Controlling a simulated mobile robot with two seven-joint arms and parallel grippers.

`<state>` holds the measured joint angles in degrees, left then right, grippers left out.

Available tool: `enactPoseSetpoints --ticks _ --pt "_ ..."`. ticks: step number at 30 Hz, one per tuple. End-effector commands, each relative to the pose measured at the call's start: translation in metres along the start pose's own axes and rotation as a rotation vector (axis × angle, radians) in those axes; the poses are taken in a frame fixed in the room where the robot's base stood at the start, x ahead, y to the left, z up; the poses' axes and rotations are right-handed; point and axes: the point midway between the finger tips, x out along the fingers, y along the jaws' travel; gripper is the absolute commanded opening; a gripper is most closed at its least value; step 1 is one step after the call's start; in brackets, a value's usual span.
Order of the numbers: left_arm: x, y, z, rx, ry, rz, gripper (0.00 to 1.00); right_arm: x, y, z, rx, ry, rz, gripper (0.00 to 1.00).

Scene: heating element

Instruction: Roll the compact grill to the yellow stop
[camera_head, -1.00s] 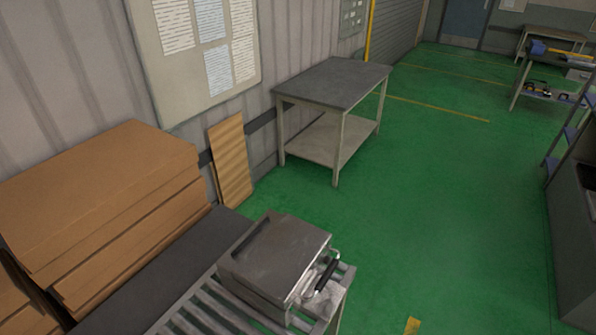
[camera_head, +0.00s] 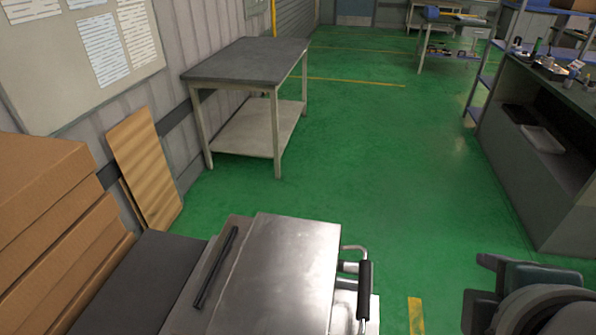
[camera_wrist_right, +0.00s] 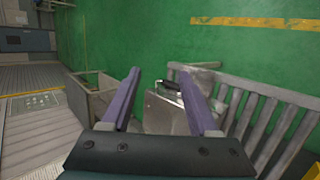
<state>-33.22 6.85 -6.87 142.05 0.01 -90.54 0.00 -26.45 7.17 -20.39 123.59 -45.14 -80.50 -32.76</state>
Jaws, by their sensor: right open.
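The compact grill (camera_head: 285,275) is a boxy steel appliance at the bottom middle of the head view. It has a long black bar on its left part and a black-gripped handle (camera_head: 364,290) on its right side. My right gripper (camera_head: 480,288) is at the lower right of the head view, apart from the grill. In the right wrist view its two purple fingers (camera_wrist_right: 160,73) are spread and empty, with the grill (camera_wrist_right: 163,118) farther off between them. My left gripper is not in view.
A slatted roller frame (camera_wrist_right: 262,108) shows in the wrist view. A yellow floor strip (camera_head: 415,315) lies right of the grill. Cardboard stacks (camera_head: 45,215) stand at left, a grey table (camera_head: 250,60) farther back, a workbench (camera_head: 545,150) at right. The green floor between is clear.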

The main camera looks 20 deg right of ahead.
Motion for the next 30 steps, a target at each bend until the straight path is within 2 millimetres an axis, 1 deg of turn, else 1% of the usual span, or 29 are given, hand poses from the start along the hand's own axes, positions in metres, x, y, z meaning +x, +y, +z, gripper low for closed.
enactPoseSetpoints --ticks 1,2,3,5,6,8,9,11,12,14,15,18,21,24,27,30 --pt "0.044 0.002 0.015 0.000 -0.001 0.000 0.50 0.034 -0.027 -0.009 -0.070 -0.014 0.044 0.61" --pt "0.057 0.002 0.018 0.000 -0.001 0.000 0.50 0.043 -0.032 -0.012 -0.115 -0.024 0.073 0.61" --pt "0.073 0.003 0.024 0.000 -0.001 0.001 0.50 0.055 -0.039 -0.016 -0.176 -0.038 0.112 0.61" --pt "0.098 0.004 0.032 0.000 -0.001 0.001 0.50 0.073 -0.048 -0.023 -0.268 -0.060 0.171 0.61" --pt "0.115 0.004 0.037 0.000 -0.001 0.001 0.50 0.084 -0.055 -0.029 -0.330 -0.075 0.210 0.61" --pt "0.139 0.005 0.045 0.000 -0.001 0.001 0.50 0.100 -0.065 -0.037 -0.424 -0.099 0.270 0.61" --pt "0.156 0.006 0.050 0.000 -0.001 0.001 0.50 0.110 -0.072 -0.043 -0.486 -0.117 0.309 0.61" --pt "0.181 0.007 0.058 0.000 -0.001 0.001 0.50 0.125 -0.083 -0.053 -0.579 -0.144 0.371 0.61" --pt "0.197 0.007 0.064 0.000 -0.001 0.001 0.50 0.134 -0.090 -0.060 -0.642 -0.164 0.411 0.61" --pt "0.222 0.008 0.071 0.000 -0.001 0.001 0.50 0.146 -0.100 -0.071 -0.735 -0.194 0.474 0.61" --pt "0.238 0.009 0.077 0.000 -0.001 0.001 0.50 0.154 -0.108 -0.079 -0.797 -0.217 0.516 0.61" --pt "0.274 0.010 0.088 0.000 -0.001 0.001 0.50 0.170 -0.124 -0.098 -0.942 -0.273 0.615 0.61" --pt "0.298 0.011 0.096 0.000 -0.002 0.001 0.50 0.177 -0.136 -0.113 -1.051 -0.323 0.693 0.61" --pt "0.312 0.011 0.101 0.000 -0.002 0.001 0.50 0.180 -0.143 -0.123 -1.125 -0.358 0.749 0.61" --pt "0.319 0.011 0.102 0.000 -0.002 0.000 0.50 0.181 -0.146 -0.129 -1.167 -0.381 0.780 0.61" --pt "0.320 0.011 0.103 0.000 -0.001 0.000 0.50 0.181 -0.144 -0.131 -1.185 -0.392 0.794 0.61"
